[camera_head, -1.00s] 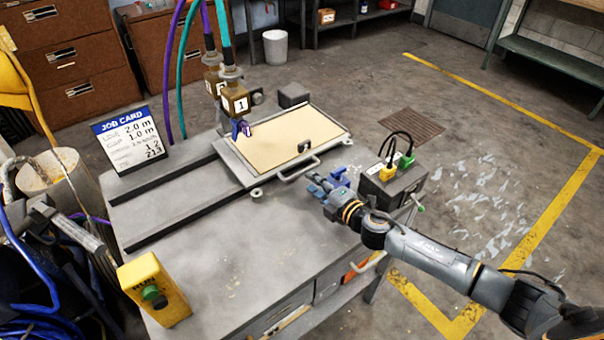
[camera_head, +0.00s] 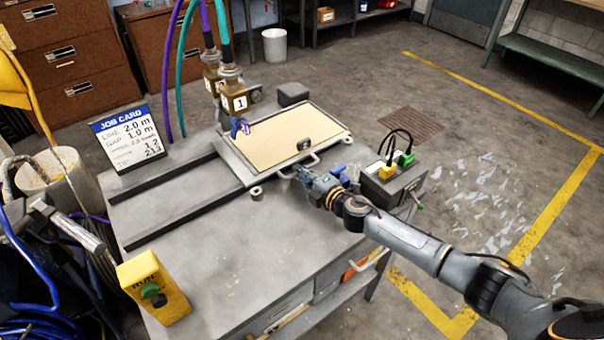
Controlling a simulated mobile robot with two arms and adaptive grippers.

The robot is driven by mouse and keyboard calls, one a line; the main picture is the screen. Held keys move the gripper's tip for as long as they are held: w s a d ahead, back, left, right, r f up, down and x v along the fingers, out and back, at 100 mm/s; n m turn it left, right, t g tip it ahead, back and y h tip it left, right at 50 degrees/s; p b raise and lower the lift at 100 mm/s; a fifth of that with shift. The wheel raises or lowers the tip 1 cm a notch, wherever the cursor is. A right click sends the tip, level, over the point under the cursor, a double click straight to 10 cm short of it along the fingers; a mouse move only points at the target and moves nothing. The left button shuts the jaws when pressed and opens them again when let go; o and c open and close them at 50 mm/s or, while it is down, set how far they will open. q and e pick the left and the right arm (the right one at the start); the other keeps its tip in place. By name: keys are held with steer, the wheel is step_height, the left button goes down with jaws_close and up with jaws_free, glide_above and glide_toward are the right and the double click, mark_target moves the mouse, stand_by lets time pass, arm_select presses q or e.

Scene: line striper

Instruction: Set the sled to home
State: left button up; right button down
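The sled (camera_head: 238,168) is a pale grey tray at the back of the bench, on the right part of two dark rails (camera_head: 165,185). A tan sheet (camera_head: 280,138) lies on it, and a bar handle (camera_head: 312,160) sticks out from its front edge. My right gripper (camera_head: 299,172) is at the front of this handle, at its near side. Its fingers are small and overlap the handle, so I cannot tell whether they touch it or how far apart they are. My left gripper is not in view.
Two numbered spray heads (camera_head: 235,98) with hoses hang over the sled's left end. A control box (camera_head: 393,182) with yellow and green plugs stands right of my gripper. A job card (camera_head: 127,140) and a yellow button box (camera_head: 152,288) are at left.

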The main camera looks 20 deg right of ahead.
mark_target(274, 199)
steer(key=s+a, duration=0.1)
steer(key=a, duration=0.2)
steer(key=s+a+p, duration=0.1)
steer(key=a, duration=0.2)
steer(key=s+a, duration=0.1)
steer(key=a, duration=0.2)
steer(key=shift+s+a+p, duration=0.15)
steer(key=shift+p, duration=0.25)
steer(key=shift+d, duration=0.3)
steer(key=c, duration=1.4)
jaws_free()
steer(key=v, duration=1.2)
steer(key=shift+a, duration=0.1)
